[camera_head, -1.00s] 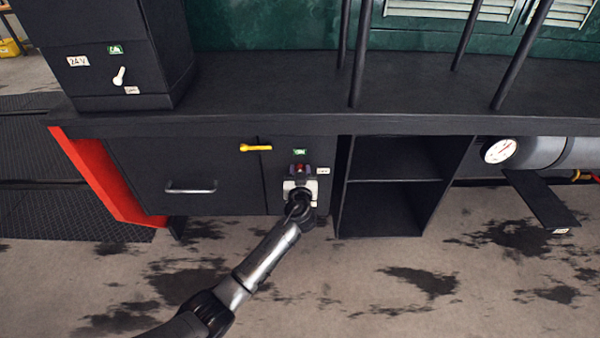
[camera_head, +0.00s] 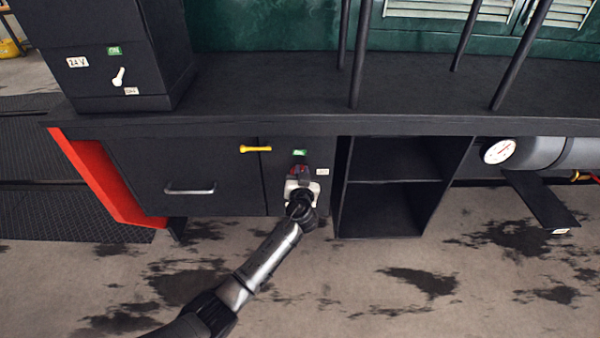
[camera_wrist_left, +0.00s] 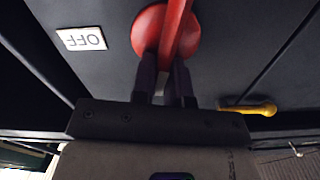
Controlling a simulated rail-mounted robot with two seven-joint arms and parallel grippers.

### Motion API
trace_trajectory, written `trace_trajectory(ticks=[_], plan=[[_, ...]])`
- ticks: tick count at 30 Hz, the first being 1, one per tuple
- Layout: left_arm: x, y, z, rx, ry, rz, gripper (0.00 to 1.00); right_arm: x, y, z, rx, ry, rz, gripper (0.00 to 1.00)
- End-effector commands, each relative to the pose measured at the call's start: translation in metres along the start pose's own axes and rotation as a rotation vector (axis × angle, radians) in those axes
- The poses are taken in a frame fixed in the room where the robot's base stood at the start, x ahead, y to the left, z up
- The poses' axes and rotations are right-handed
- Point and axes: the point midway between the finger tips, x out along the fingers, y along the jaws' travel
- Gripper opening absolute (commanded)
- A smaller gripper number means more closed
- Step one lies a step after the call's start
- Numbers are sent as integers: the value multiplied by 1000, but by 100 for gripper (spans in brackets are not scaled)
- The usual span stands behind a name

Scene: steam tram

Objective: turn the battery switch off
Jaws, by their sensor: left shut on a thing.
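The battery switch, a red round knob with a raised red bar handle, is on the dark cabinet front; it shows in the head view (camera_head: 298,169) and the left wrist view (camera_wrist_left: 150,27). My left gripper (camera_head: 299,179) is shut on the red handle, its dark fingers (camera_wrist_left: 163,68) on either side of the bar. The handle runs nearly upright in the wrist view, slightly tilted. A white OFF label (camera_wrist_left: 83,39) is beside the knob, upside down in the wrist view and right of the switch in the head view (camera_head: 322,172). My right gripper is not in view.
A yellow handle (camera_head: 255,149) is on the cabinet left of the switch. A green label (camera_head: 300,153) is above the switch. Open shelves (camera_head: 395,182) are to the right. A white lever switch (camera_head: 119,76) is on the upper left box. The floor in front is clear.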

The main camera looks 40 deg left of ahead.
Motion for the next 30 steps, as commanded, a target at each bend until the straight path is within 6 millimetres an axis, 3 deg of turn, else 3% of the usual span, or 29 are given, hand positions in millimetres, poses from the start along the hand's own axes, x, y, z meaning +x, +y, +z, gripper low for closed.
trace_trajectory(ticks=[30], plan=[[0, 20, 10, 964, -1, 0, 0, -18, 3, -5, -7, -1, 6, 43]])
